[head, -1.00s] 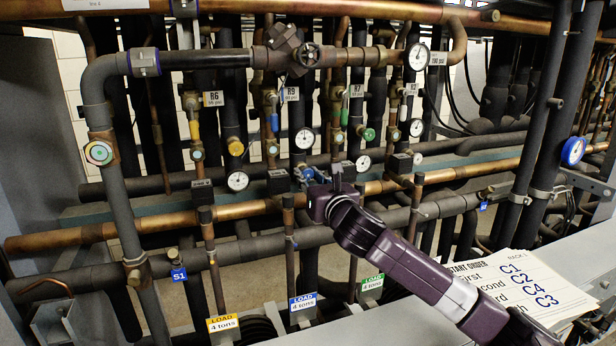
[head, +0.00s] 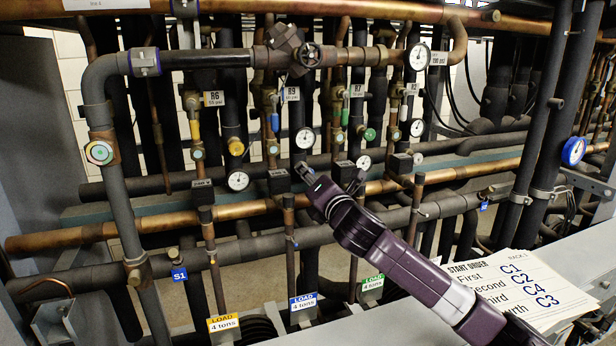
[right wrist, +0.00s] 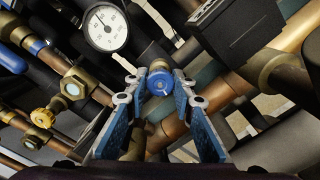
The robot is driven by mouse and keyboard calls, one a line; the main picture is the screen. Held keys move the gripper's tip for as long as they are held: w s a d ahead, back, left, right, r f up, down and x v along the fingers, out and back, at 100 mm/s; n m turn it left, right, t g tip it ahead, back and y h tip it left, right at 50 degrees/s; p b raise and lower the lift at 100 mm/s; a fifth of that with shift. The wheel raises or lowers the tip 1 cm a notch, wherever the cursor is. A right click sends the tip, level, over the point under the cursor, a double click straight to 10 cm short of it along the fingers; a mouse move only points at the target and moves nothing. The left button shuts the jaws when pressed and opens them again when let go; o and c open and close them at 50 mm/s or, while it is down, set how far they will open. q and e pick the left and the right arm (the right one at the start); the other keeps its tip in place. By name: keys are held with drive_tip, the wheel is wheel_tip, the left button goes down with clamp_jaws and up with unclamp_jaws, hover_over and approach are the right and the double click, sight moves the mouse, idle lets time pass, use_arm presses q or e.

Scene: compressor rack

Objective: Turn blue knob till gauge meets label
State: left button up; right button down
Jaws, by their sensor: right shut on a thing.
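The blue knob (right wrist: 160,82) shows in the right wrist view with a thin white mark on its face. My right gripper (right wrist: 158,88) is shut on it, one blue-padded finger at each side. In the head view my right gripper (head: 331,178) is at the middle pipes, and the knob is hidden there. A round white gauge (head: 305,138) sits just above the gripper; a white gauge in the wrist view (right wrist: 105,27) is up and left of the knob. Its needle is too small to read surely. The R9 label (head: 291,94) hangs above. My left gripper is not in view.
Other gauges (head: 237,181) and a yellow knob (head: 235,147) and green knob (head: 369,134) are close by. Black boxes and copper pipes (head: 140,223) crowd the gripper. Start-order papers (head: 510,290) lie at lower right.

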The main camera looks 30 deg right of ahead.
drive_tip(key=m, duration=0.4)
drive_tip(key=shift+m, duration=0.3)
drive_tip(key=m, duration=0.5)
drive_tip(key=shift+m+b, duration=0.3)
drive_tip(key=m, duration=0.5)
drive_tip(key=shift+m, duration=2.7)
drive_tip(key=shift+f, duration=0.1)
drive_tip(key=c, duration=1.9)
unclamp_jaws()
drive_tip(key=o, duration=0.3)
